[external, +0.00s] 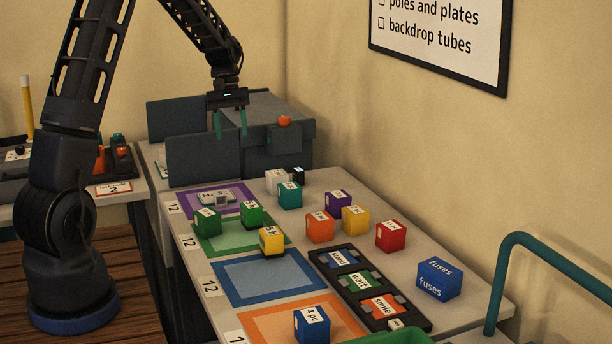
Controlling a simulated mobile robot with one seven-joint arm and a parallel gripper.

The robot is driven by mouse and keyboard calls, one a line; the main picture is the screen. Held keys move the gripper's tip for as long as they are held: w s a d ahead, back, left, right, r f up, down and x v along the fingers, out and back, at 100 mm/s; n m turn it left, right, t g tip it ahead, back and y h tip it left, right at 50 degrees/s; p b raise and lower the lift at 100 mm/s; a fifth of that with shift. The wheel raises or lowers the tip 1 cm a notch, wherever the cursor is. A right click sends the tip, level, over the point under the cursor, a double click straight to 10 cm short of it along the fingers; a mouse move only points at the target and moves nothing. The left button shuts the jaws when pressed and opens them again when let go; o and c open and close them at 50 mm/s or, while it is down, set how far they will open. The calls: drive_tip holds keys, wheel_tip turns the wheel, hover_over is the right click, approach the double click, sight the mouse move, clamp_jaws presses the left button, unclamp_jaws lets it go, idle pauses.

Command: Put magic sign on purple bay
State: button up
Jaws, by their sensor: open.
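The purple bay (241,189) is a purple-bordered rectangle at the far left end of the table. A pale grey sign (216,198) lies flat on it, inside the border. Its lettering is too small to read for certain, so I cannot confirm that it is the magic sign. My gripper (231,135) is open, with two teal fingers pointing down and nothing between them. It hangs in the air above the bay's far side, in front of the dark grey boxes, apart from the sign.
A black rack (343,287) holds signs reading stand, wait and smile. Green (229,238), blue (257,278) and orange (262,328) bays follow nearer. Several coloured cubes, including a green one (207,222), stand around. Dark grey panels (203,158) and a box (270,107) stand behind.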

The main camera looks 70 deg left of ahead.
drive_tip(key=s+d+r+m+y, duration=0.1)
drive_tip(key=s+d+r+m, duration=0.1)
drive_tip(key=d+r, duration=0.45)
drive_tip(key=s+d+r+m+t+y, duration=0.1)
drive_tip(key=d+r+m, duration=0.25)
drive_tip(key=d, duration=0.65)
drive_tip(key=s+d+r+m+y, duration=0.1)
drive_tip(key=s+d+r+m, duration=0.1)
drive_tip(key=d+r, duration=0.55)
drive_tip(key=s+d+m+t, duration=0.3)
drive_tip(key=s+d+m, duration=0.4)
drive_tip(key=s+d, duration=1)
drive_tip(key=shift+s+d+r+m+t, duration=0.2)
drive_tip(key=shift+s+r+m+t, duration=0.15)
drive_tip(key=shift+s, duration=0.2)
